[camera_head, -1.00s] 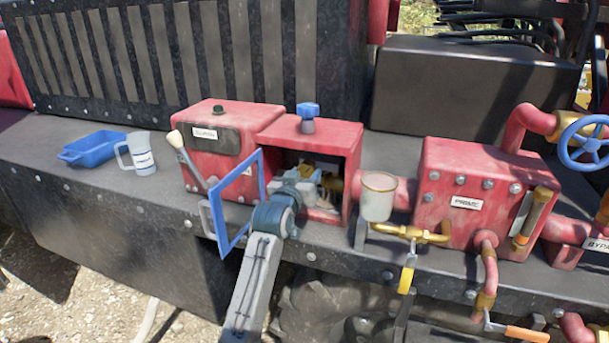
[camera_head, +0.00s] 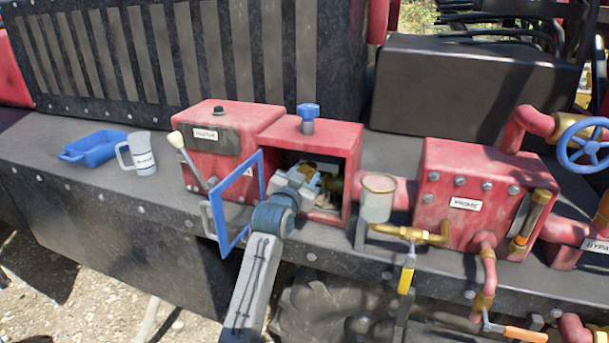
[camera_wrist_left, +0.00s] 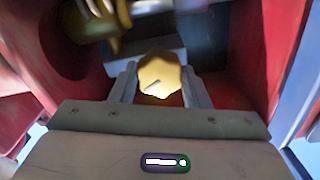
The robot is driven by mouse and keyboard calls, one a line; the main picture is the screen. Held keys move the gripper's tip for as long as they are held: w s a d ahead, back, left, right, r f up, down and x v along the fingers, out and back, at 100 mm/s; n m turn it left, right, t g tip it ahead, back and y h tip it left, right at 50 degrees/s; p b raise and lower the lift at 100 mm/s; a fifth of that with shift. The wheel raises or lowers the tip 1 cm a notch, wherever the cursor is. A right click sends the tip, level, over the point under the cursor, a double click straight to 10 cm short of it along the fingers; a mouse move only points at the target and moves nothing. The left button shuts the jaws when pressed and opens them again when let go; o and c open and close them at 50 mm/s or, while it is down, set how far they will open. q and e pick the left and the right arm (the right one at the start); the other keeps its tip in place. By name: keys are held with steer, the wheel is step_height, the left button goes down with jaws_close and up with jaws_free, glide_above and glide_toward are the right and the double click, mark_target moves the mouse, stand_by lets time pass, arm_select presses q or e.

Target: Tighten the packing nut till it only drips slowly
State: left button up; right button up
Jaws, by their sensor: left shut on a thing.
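The packing nut (camera_wrist_left: 160,72) is a brass hex nut inside the open red box (camera_head: 338,135), seen head-on in the left wrist view. My left gripper (camera_wrist_left: 160,86) has one finger on each side of the nut and is shut on it. In the head view the left gripper (camera_head: 312,175) reaches into the box's open front and hides the nut. Brass fittings show behind it. I cannot make out any drip. My right gripper is not in view.
A blue-framed door (camera_head: 236,205) stands open left of my arm. A blue tray (camera_head: 90,150) and white jug (camera_head: 143,155) stand on the left deck.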

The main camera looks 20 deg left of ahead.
arm_select(q)
steer(key=shift+m, duration=1.2)
steer(key=o, duration=1)
steer(key=shift+s, duration=0.1)
steer(key=shift+s+a+b, duration=0.2)
steer(key=shift+s+b, duration=1.7)
steer(key=shift+s, duration=3.45)
